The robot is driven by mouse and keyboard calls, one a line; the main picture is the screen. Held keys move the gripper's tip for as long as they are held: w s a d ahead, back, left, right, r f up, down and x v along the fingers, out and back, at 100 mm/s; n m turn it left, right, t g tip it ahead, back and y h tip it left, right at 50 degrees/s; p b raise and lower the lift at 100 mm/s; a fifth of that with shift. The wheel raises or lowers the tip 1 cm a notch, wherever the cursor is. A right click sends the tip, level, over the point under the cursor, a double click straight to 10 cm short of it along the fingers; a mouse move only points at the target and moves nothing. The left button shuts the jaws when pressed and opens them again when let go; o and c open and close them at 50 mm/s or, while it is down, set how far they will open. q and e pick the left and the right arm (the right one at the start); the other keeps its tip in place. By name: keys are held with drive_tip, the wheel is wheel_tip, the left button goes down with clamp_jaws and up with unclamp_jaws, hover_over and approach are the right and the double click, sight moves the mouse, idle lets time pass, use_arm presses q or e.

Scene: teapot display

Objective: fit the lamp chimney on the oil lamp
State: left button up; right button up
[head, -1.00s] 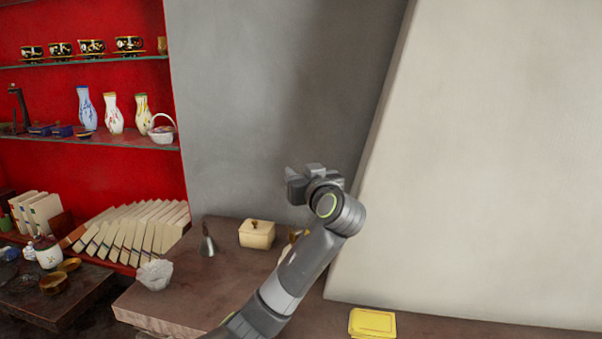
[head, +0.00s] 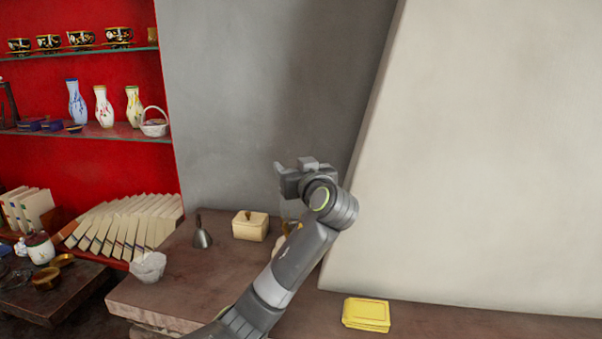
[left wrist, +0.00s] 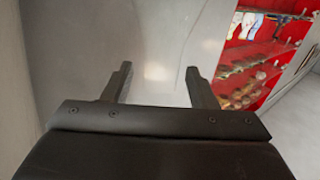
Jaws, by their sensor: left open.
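My left gripper (head: 287,172) is raised above the stone table in front of the grey wall. In the left wrist view, its two fingers (left wrist: 158,85) are apart, with nothing between them. A small brass-coloured thing (head: 291,227) stands on the table, mostly hidden behind my left arm. I cannot tell whether it is part of the oil lamp. I cannot make out the lamp chimney in either view. My right gripper is not in view.
On the table (head: 150,303) stand a small grey bell-shaped thing (head: 202,235), a cream lidded box (head: 250,226) and a white crumpled bowl (head: 148,267). A yellow box (head: 366,314) lies at the right. Red shelves (head: 75,165) with vases and cups stand at left.

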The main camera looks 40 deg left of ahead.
use_arm(q)
drive_tip(key=shift+r+p, duration=0.35)
drive_tip(key=shift+r, duration=0.2)
drive_tip(key=b+v, duration=0.1)
drive_tip(key=v, duration=1.1)
drive_tip(key=shift+b, duration=0.4)
